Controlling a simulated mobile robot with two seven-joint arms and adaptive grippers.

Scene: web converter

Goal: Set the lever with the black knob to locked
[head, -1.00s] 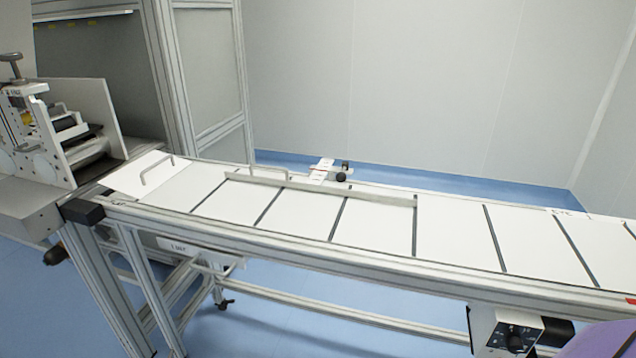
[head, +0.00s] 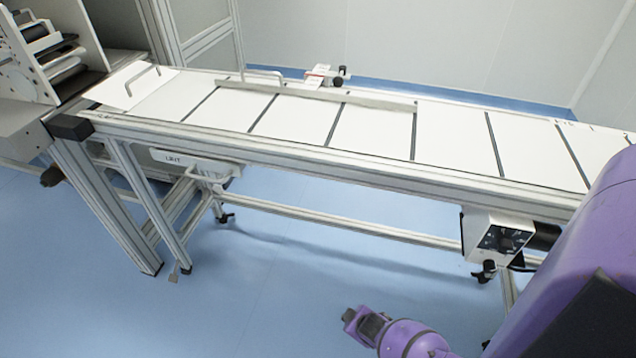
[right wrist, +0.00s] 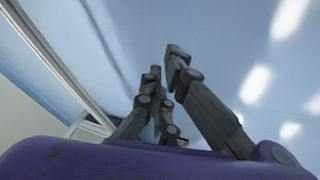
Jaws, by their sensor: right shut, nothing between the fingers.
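On the far rail of the conveyor in the head view sits a small white fixture with a red-marked label (head: 318,76). Beside it are dark knobs, the lower one a round black knob (head: 337,82). The lever's arm and its setting are too small to make out. My right gripper (right wrist: 166,58) shows in the right wrist view, its dark fingers close together and holding nothing. It points over blue floor, away from the fixture. My left gripper is not in view.
The conveyor bed (head: 455,136) runs across the view, with a low guide bar (head: 350,98) along it. A control box (head: 497,237) with a dial hangs under the near rail. A bin marked lint (head: 195,163) hangs at left.

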